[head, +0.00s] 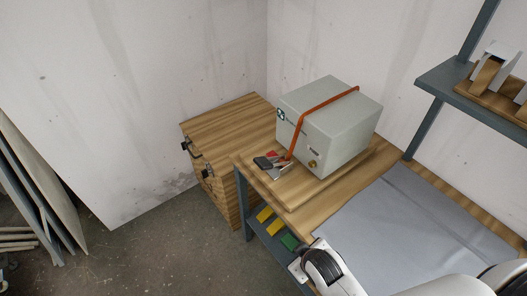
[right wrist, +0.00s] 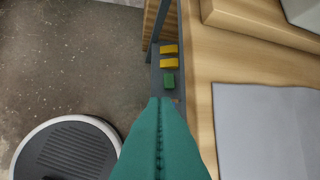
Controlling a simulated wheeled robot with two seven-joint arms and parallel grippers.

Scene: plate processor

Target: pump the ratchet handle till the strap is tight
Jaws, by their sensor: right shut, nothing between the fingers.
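A pale grey box (head: 338,128) sits on a wooden board on the bench. An orange strap (head: 297,133) runs over its top and down its near side to the ratchet (head: 280,172), which lies on the board at the box's left. The ratchet has a black handle end (head: 263,162) and a red part. I cannot tell how tight the strap is. My right gripper's teal fingers (right wrist: 160,100) are shut and empty in the right wrist view, over the bench's left edge and apart from the ratchet. My left gripper is not in view.
Yellow blocks (right wrist: 168,56) and a green block (right wrist: 169,81) lie on the low shelf. A grey mat (head: 390,230) covers the bench's right part. A raised shelf (head: 445,78) stands at right.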

